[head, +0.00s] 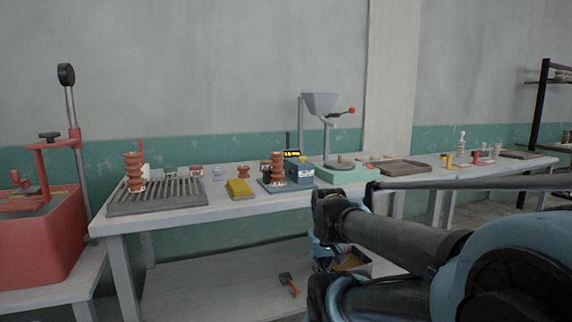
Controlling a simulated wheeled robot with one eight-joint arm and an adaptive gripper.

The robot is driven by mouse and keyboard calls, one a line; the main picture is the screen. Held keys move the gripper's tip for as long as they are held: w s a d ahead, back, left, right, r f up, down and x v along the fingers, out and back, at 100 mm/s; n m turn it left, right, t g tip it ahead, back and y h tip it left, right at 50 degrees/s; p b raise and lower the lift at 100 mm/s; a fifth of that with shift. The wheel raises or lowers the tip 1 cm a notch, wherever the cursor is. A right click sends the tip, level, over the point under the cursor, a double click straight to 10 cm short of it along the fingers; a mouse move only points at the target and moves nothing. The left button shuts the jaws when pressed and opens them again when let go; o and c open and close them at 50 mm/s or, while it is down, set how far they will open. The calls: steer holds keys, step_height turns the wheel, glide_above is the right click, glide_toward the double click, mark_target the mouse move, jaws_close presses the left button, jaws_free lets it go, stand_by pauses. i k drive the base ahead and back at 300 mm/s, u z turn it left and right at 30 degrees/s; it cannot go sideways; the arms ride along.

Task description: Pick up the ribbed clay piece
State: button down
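Two tall ribbed reddish-brown clay pieces show in the head view. One ribbed clay piece (134,168) stands upright at the left of the table, on a dark slatted rack (125,207). The other ribbed clay piece (277,167) stands upright near the table's middle, on a dark flat plate (266,188) beside a blue box. A much shorter reddish-brown ribbed piece (243,170) sits between them, farther back. My arm fills the lower right, in front of the table. I cannot make out my gripper's fingers, and nothing held is visible.
A yellow block (239,190) lies between rack and plate. A blue box (299,172) stands right of the plate, then a green-based stand with a funnel (320,103). A red machine (40,235) is at far left. A hammer (289,284) lies on the lower shelf.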

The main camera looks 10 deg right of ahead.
mark_target(276, 158)
steer(key=z, duration=1.4)
steer(key=k, duration=1.15)
steer(key=u, duration=0.8)
steer(key=i, duration=1)
steer(key=z, duration=0.05)
